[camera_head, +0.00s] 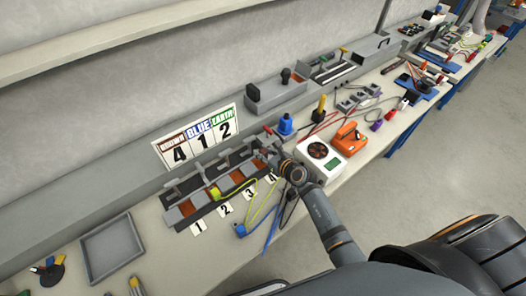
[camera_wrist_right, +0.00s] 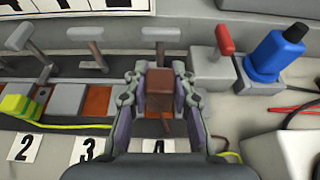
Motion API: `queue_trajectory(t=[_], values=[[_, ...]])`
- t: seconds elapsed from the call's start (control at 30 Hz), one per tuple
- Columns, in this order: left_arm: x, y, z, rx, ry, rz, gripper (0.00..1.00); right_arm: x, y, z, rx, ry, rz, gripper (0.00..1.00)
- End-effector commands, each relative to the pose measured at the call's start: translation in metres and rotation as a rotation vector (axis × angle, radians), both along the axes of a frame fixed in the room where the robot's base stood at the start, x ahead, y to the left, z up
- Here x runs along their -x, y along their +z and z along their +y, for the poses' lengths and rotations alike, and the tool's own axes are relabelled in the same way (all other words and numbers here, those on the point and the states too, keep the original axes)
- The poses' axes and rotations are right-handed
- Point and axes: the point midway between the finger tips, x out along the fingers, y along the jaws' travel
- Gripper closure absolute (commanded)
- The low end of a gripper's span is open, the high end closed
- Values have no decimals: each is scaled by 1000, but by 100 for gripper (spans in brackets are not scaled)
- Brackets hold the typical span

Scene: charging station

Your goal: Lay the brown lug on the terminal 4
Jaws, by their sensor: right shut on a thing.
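My right gripper (camera_wrist_right: 160,92) is shut on the brown lug (camera_wrist_right: 159,84), a small brown block between its two fingers. It is over the right end of the terminal block (camera_wrist_right: 68,103), behind the card numbered 4 (camera_wrist_right: 160,146). The lug and fingers hide terminal 4's pad, so I cannot tell whether the lug touches it. In the head view my right gripper (camera_head: 277,154) is at the same end, and the lug is hard to make out. The sign (camera_head: 196,138) reads brown 4, blue 1, earth 2. My left gripper is not in view.
A yellow-green lug (camera_head: 215,193) is at terminal 2. A blue lug (camera_head: 240,230) lies in front of the block. Upright levers (camera_wrist_right: 92,40) stand behind the terminals. A blue bottle-like object (camera_wrist_right: 275,52) and a white box (camera_head: 318,155) stand close on the right.

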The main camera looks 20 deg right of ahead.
Motion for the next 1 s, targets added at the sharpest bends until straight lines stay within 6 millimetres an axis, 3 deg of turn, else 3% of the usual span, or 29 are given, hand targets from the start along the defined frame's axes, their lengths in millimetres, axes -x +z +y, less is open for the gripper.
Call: queue_trajectory(t=[0.1,0.27,1.0], values=[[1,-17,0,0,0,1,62,0,-19,0,0,0,-1,99],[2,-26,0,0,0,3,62,0,-28,0,0,-1,-2,99],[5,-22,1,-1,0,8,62,0,-28,0,0,-1,-1,99]])
